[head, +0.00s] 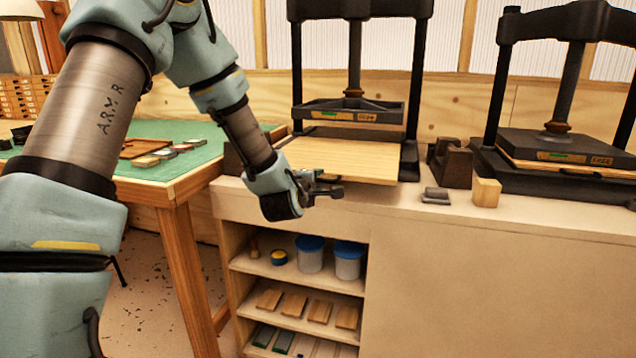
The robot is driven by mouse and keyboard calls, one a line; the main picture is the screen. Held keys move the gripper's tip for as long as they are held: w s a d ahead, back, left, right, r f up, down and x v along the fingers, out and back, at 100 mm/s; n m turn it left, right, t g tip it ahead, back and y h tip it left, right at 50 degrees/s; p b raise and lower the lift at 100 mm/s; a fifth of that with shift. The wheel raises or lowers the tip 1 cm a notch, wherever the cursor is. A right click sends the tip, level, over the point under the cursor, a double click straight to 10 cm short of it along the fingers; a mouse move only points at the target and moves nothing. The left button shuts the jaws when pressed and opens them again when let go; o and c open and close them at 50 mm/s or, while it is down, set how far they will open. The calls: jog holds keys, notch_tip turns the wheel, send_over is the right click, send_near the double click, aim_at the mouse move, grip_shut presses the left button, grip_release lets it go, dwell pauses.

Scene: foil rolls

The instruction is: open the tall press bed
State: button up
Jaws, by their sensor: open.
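The left press (355,60) has its dark platen (350,108) raised, with a gap under it. Its pale wooden bed (345,160) sticks out forward from under the platen toward the bench's front edge. I take this one as the tall press, though its top is cut off by the picture edge. My gripper (331,185) is open, at the front left edge of the bed. Whether it touches the bed cannot be told. No handle on the bed shows clearly.
The right press (560,142) has its platen down on a wooden bed. A dark block (450,163), a small grey metal piece (436,195) and a wooden cube (486,192) stand between the presses. A green-topped table (85,160) is at left. Shelves (300,270) with jars lie below.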

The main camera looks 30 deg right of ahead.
jog(key=b+v, duration=0.2)
jog(key=v, duration=0.8)
jog(key=shift+s+a, duration=0.15)
jog(key=w+a+f+m+g+y+p, duration=0.1)
jog(key=a+f+m+g+y, duration=0.15)
jog(key=a, duration=0.55)
jog(key=w+a+f+m+g+y+p, duration=0.1)
jog(key=a+f+m+y, duration=0.25)
jog(key=a, duration=0.45)
jog(key=s+a+m+g+y, duration=0.2)
jog(key=s+a, duration=0.3)
jog(key=a, duration=0.4)
jog(key=s+a+m+g+y+p, duration=0.1)
jog(key=s+a+g, duration=0.3)
jog(key=a, duration=0.5)
jog(key=shift+s+a+m+y, duration=0.2)
jog(key=shift+s+m+y, duration=0.5)
jog(key=shift+m, duration=0.1)
